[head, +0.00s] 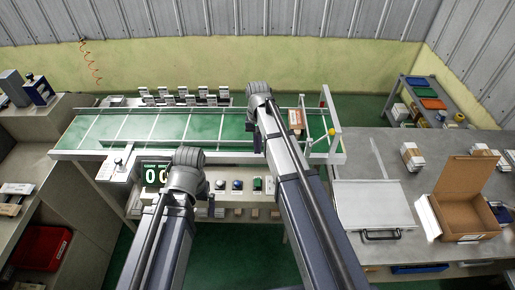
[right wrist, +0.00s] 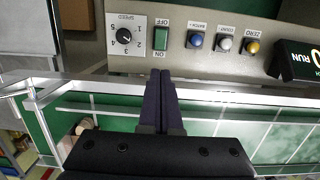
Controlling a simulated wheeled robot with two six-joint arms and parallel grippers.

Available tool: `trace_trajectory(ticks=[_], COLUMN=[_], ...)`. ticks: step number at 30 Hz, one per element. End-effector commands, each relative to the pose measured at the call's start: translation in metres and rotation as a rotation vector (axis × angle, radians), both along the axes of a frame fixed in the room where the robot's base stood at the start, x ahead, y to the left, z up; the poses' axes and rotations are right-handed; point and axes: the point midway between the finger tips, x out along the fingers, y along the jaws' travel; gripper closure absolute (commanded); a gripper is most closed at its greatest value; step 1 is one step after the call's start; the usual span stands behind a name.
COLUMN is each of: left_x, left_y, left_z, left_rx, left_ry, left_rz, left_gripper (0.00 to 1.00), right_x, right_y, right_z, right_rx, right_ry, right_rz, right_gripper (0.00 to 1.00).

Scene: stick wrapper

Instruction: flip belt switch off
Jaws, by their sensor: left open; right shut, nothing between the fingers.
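The belt switch is a green rocker (right wrist: 161,39) between its OFF and ON labels, seen upside down in the right wrist view. It shows small in the head view (head: 257,184) on the panel. I cannot tell which side is pressed. My right gripper (right wrist: 159,73) is shut and empty. Its fingertips point at the panel, close to the ON end and apart from the rocker in the picture. In the head view it (head: 256,143) is mostly hidden by its arm. My left gripper (head: 211,206) is open, left of the switch, mostly hidden by its arm.
A speed dial (right wrist: 124,36) and blue (right wrist: 195,40), white (right wrist: 225,44) and yellow (right wrist: 253,47) buttons flank the switch. The green belt (head: 170,127) with white rails lies behind the panel. An open carton (head: 468,193) stands on the right table.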

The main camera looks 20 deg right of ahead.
Motion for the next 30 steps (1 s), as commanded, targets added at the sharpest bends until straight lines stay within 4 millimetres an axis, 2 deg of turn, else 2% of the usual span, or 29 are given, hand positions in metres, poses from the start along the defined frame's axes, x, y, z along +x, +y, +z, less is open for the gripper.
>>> trace_trajectory(ticks=[10,16,23,30], left_x=[0.0,0.0,0.0,0.0], left_y=[0.0,0.0,0.0,0.0], left_z=[0.001,0.002,0.002,-0.006], left_rx=[0.0,0.0,0.0,0.0], left_ry=[0.0,0.0,0.0,0.0], left_rz=[0.001,0.001,0.001,-0.001], left_gripper=[0.0,0.0,0.0,0.0], right_x=[0.0,-0.014,-0.015,-0.016], right_y=[0.0,0.003,0.004,0.004], right_z=[0.001,0.004,0.004,-0.003], right_rx=[0.0,0.021,0.022,0.021], right_ry=[0.001,0.067,0.071,0.07], right_rz=[0.0,0.001,0.002,0.002], right_gripper=[1.0,1.0,1.0,1.0])
